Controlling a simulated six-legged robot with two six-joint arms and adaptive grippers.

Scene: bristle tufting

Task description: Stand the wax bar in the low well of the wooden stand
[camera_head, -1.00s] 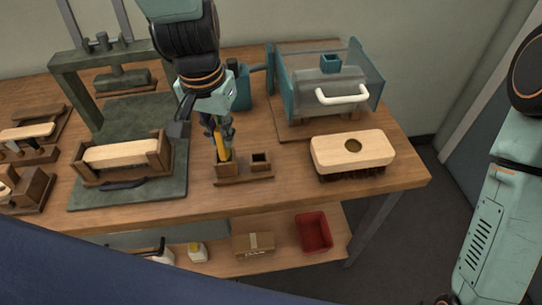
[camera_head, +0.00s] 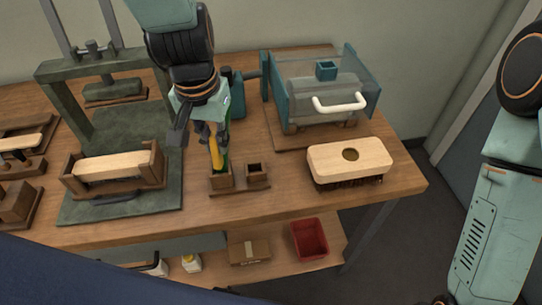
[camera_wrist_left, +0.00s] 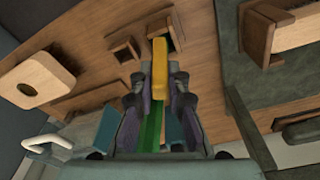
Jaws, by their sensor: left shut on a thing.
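The wax bar (camera_head: 213,153) is a yellow bar, held nearly upright with a slight tilt. My left gripper (camera_head: 209,139) is shut on it from above. The wooden stand (camera_head: 240,189) has two square wells side by side. The bar's lower end is at the mouth of the left well (camera_head: 221,180); I cannot tell how deep it sits. The right well (camera_head: 257,176) is empty. In the left wrist view the bar (camera_wrist_left: 159,62) juts from between the fingers (camera_wrist_left: 160,85), overlapping one well's opening. A green strip (camera_wrist_left: 152,130) shows behind it.
A brush block (camera_head: 349,160) with one hole lies right of the stand. A clear-lidded teal box (camera_head: 320,95) stands behind. A wooden cradle with a pale block (camera_head: 110,166) sits on the green press at left. The table is clear in front of the stand.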

